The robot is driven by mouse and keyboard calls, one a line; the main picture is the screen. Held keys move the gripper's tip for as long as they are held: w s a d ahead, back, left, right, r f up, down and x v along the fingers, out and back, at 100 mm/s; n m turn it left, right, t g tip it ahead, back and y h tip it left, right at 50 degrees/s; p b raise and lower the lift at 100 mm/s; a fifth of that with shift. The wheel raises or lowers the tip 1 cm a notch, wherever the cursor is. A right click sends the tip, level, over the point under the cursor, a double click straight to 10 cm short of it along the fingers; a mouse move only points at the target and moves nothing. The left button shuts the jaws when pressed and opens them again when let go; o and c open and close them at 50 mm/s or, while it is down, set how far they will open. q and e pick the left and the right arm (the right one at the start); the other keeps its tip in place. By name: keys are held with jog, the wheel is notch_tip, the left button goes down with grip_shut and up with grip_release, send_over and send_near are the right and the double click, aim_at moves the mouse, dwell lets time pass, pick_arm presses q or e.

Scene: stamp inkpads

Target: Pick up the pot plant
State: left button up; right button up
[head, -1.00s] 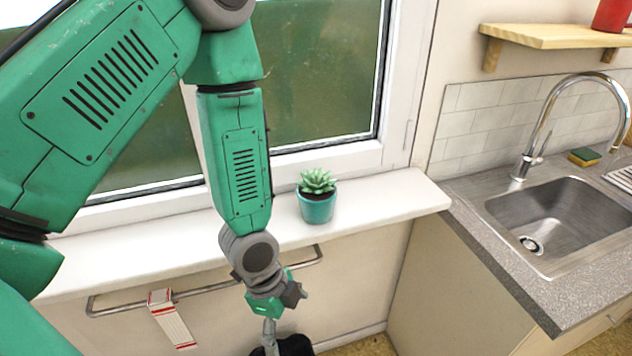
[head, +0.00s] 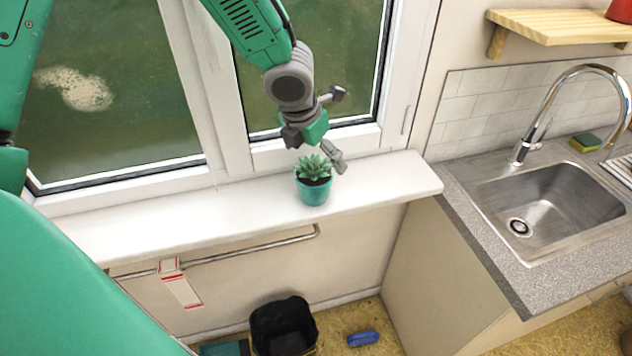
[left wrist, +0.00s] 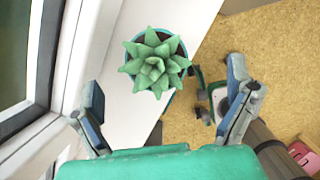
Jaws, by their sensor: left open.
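The pot plant (head: 313,186) is a green succulent in a teal pot, upright on the white windowsill (head: 393,182). My left gripper (head: 316,152) is above and just behind it in the head view, with its fingers spread. In the left wrist view the plant (left wrist: 155,62) shows from above, ahead of the open fingers (left wrist: 168,112) and not between their tips. Nothing is held.
The window (head: 115,90) stands close behind the sill. A rail (head: 250,246) with a red and white tag hangs below. A black bin (head: 283,325) and a blue object (head: 362,338) are on the floor. A sink (head: 545,212) is at right.

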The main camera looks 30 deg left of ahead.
pick_arm(q)
jog(key=shift+x, duration=0.8)
jog(key=f, duration=0.1)
jog(key=w+a+f, duration=0.1)
jog(key=f, duration=0.1)
jog(key=f+b, duration=0.1)
jog(key=f, duration=0.1)
jog(key=shift+w+a+f, duration=0.15)
jog(key=shift+f, duration=0.1)
jog(key=shift+d+r, duration=0.15)
jog(key=shift+d, duration=0.25)
jog(key=c, duration=1.7)
